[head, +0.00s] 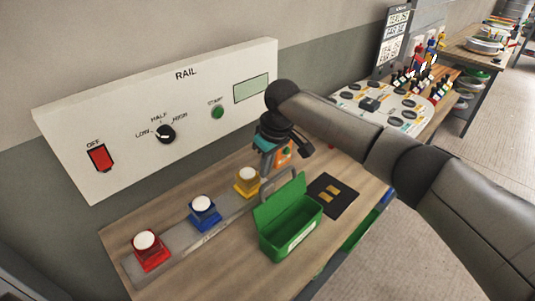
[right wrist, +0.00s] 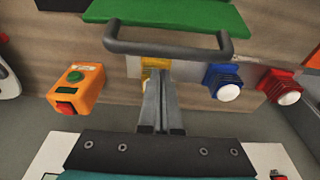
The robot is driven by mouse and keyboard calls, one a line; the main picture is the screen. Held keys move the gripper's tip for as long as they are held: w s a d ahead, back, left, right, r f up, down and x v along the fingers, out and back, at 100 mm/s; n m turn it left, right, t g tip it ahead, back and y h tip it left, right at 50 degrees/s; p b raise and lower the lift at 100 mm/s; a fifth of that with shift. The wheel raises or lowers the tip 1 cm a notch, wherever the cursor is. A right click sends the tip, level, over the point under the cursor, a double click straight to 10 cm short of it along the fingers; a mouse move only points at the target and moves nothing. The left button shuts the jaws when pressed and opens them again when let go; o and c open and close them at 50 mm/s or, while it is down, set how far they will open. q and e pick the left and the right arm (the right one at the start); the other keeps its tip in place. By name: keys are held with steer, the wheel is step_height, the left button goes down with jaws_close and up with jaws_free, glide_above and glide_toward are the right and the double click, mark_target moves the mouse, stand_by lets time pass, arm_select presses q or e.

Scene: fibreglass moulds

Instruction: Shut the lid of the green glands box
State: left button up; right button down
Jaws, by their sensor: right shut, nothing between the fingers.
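The green glands box (head: 290,243) stands on the wooden bench with its mouth open. Its green lid (head: 277,205) stands raised along the back side, with a dark bar handle (head: 294,176) at its top. The lid (right wrist: 175,14) and handle (right wrist: 165,48) also show at the top of the right wrist view. My right gripper (head: 266,172) is behind the raised lid, by the handle. Its fingers (right wrist: 156,72) are shut and empty, their tips close to the handle bar; I cannot tell whether they touch it. My left gripper is not in view.
Red (head: 148,250), blue (head: 204,213) and yellow (head: 246,181) blocks with white tops stand along a grey rail left of the box. An orange button box (head: 284,154) is behind. A black mat (head: 331,196) lies right of the box. The RAIL panel (head: 190,110) stands behind.

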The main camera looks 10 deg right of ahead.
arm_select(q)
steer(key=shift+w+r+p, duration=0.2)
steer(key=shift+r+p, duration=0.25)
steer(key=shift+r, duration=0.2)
arm_select(e)
steer(key=s+d+r, duration=0.2)
steer(key=shift+s, duration=0.3)
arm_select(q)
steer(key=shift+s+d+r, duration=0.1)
arm_select(e)
steer(key=shift+a, duration=0.15)
